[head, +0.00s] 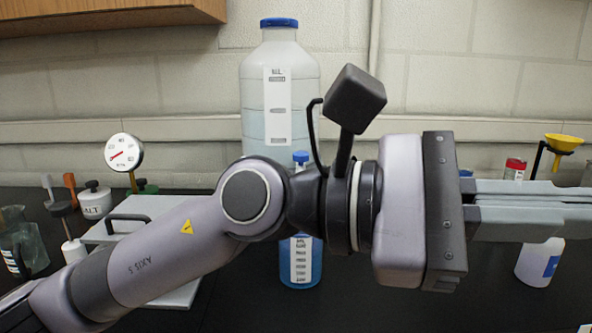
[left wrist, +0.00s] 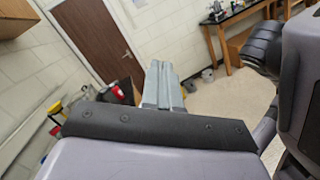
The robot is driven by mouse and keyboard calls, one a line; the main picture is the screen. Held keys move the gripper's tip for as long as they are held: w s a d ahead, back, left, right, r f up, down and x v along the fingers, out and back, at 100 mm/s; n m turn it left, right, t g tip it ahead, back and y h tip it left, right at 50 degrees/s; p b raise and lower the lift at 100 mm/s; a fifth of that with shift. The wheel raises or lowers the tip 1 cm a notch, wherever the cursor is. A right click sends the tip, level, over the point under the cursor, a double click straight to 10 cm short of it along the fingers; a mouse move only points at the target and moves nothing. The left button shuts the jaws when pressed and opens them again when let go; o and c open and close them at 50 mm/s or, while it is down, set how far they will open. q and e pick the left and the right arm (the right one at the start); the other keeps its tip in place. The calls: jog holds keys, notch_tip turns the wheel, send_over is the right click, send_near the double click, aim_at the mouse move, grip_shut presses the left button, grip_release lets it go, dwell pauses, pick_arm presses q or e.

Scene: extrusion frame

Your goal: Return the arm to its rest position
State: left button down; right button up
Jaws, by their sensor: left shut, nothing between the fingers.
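My left arm crosses the head view from the lower left, over the dark bench. Its gripper (head: 535,208) points right, and its grey fingers run to the right edge of the picture. The left wrist view shows the same fingers (left wrist: 163,75) together, with nothing between them. They are held in the air, pointing toward the room with a brown door. A mauve and dark arm link of mine fills the right side of the wrist view. My right gripper is in neither view.
A large bottle with a blue cap (head: 280,75) and a smaller blue-liquid bottle (head: 301,272) stand behind my arm. A gauge (head: 124,152) and beaker (head: 25,240) are at left. A yellow funnel (head: 564,143) and a white bottle (head: 538,265) are near the fingers.

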pick_arm(q)
jog(key=w+a+r+n+t+h, duration=0.2)
jog(key=w+a+n+t+h, duration=0.65)
jog(key=n+t, duration=1.1)
jog(key=w+a+f+n+t+y, duration=0.2)
jog(key=w+a+f+n+y, duration=0.25)
jog(key=n+y, duration=0.4)
jog(key=w+a+f+n+t+y, duration=0.3)
jog(key=a+f+n+y, duration=0.25)
jog(key=n, duration=0.55)
jog(key=w+a+f+n+t+y, duration=0.2)
jog(key=w+a+f+n+y, duration=0.35)
jog(key=n, duration=0.45)
jog(key=s+a+f+n+g+y, duration=0.3)
jog(key=s+a+f+n+g, duration=0.1)
jog(key=f, duration=0.6)
jog(key=s+a+f+n+g+y, duration=0.3)
jog(key=a+f+n, duration=0.15)
jog(key=f, duration=0.55)
jog(key=s+a+f+n+g+y, duration=0.1)
jog(key=s+a+f+n+g, duration=0.2)
jog(key=s+f+g, duration=0.5)
jog(key=s+a+f+n+g, duration=0.25)
jog(key=s+f, duration=0.35)
jog(key=s, duration=0.6)
jog(key=w+d+f+t+h, duration=0.2)
jog(key=w+f+t, duration=0.4)
jog(key=f+t, duration=0.1)
jog(key=shift+f+t, duration=0.3)
jog(key=shift+f, duration=0.6)
